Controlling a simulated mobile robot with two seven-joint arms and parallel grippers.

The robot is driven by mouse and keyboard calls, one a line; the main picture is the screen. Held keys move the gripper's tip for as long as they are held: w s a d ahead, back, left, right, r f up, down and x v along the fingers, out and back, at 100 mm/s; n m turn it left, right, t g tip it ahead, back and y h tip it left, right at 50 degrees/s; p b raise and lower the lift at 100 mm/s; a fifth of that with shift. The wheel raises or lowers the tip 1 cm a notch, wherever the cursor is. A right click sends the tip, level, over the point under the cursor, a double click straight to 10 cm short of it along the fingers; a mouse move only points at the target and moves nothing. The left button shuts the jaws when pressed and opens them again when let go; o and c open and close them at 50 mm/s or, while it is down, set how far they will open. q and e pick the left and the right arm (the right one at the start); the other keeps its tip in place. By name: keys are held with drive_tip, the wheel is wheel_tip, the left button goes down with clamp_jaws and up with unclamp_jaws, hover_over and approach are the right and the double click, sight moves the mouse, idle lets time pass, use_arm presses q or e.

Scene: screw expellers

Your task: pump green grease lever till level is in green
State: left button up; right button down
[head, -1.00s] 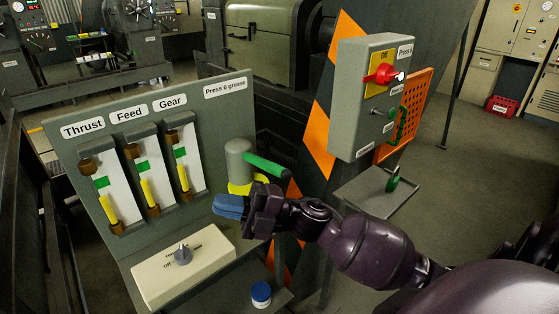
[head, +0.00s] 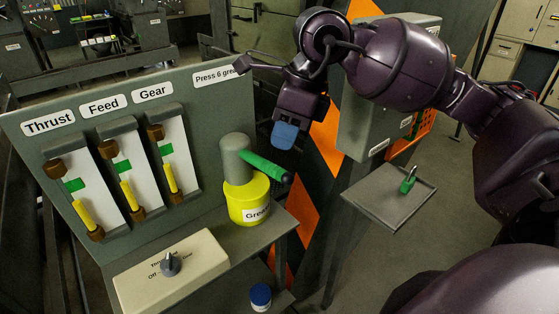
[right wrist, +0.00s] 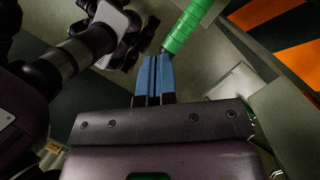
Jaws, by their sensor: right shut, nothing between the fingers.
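The green grease lever (head: 262,170) sticks out to the right from a grey pump cylinder (head: 236,158) on a yellow pot labelled grease (head: 246,196). My right gripper (head: 285,135) is shut and empty, its blue fingertips pointing down above and apart from the lever. In the right wrist view the shut fingertips (right wrist: 155,75) show beside the lever (right wrist: 187,32). The Thrust gauge (head: 75,200), Feed gauge (head: 125,180) and Gear gauge (head: 169,165) each show a yellow bar below the green mark.
A cream box with a dial (head: 170,264) stands in front of the gauges. A blue-and-white jar (head: 260,296) sits on the lower shelf.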

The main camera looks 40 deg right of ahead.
sight(259, 162)
drive_tip(key=shift+w+d+r+t+h, duration=0.15)
drive_tip(key=shift+d+r+h, duration=0.2)
drive_tip(key=shift+d, duration=0.2)
drive_tip(key=shift+w+d+r+t+h, duration=0.1)
drive_tip(key=shift+d+r+t+h, duration=0.05)
drive_tip(key=shift+d+r+h, duration=0.3)
drive_tip(key=shift+f, duration=0.2)
drive_tip(key=shift+b+x, duration=1.6)
drive_tip(key=shift+x, duration=1.7)
drive_tip(key=shift+a+f, duration=0.1)
drive_tip(key=shift+f, duration=0.05)
